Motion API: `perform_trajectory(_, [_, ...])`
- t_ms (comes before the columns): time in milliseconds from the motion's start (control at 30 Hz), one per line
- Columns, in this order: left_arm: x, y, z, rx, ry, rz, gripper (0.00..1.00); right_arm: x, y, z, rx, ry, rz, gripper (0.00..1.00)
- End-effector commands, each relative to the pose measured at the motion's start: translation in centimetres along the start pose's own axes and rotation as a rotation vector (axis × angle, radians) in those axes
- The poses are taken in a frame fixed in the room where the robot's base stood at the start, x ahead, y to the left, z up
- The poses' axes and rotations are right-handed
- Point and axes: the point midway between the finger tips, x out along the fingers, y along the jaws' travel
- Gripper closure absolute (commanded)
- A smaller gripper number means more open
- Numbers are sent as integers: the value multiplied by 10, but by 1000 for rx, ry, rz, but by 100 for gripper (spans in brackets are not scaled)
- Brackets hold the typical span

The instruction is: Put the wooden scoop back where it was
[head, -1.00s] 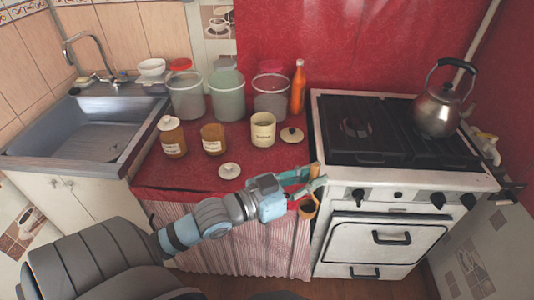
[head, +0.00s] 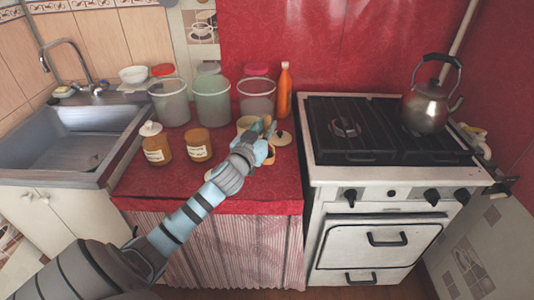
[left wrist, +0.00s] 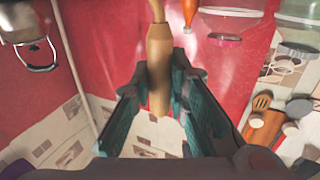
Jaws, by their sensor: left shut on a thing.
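My left gripper (head: 265,145) is shut on the wooden scoop (head: 268,124) and holds it above the right part of the red counter. In the left wrist view the scoop's pale wooden handle (left wrist: 159,60) stands upright between the two teal fingers (left wrist: 163,90). The scoop's lower part is mostly hidden by the gripper in the head view. A cream canister (head: 246,122) stands open just behind the gripper, largely covered by it. Its likely lid (head: 282,138), with a dark knob, lies to the right. My right gripper is out of view.
Two amber labelled jars, one lidded (head: 156,147) and one open (head: 198,145), stand left of my arm. Large clear canisters (head: 212,100) and an orange bottle (head: 284,90) line the back. The stove (head: 385,185) with a kettle (head: 425,108) is right, the sink (head: 70,140) left.

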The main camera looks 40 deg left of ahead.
Motion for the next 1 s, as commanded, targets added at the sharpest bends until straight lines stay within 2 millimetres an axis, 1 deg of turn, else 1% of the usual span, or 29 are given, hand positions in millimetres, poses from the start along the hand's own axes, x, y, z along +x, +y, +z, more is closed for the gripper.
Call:
perform_trajectory(33, [0, 0, 13, -1, -1, 1, 100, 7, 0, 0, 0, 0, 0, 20])
perform_trajectory(167, [0, 0, 30, 0, 0, 1, 100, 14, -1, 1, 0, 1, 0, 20])
perform_trajectory(200, [0, 0, 40, -1, -2, 1, 100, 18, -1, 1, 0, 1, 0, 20])
perform_trajectory(300, [0, 0, 58, 0, -1, 1, 100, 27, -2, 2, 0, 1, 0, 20])
perform_trajectory(367, [0, 1, 62, 0, 1, 2, 100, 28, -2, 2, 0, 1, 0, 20])
perform_trajectory(533, [0, 1, 60, 0, 1, 2, 100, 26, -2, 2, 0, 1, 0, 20])
perform_trajectory(633, [0, 1, 62, 0, 1, 2, 100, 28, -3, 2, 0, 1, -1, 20])
perform_trajectory(667, [0, 1, 61, 0, 1, 2, 82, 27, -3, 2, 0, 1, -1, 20])
perform_trajectory(700, [0, 1, 61, 0, 1, 2, 76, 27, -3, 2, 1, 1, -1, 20])
perform_trajectory(767, [0, 1, 61, 0, 1, 2, 66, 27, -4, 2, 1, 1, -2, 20])
perform_trajectory(1000, [0, 1, 60, 0, 1, 2, 65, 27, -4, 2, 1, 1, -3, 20])
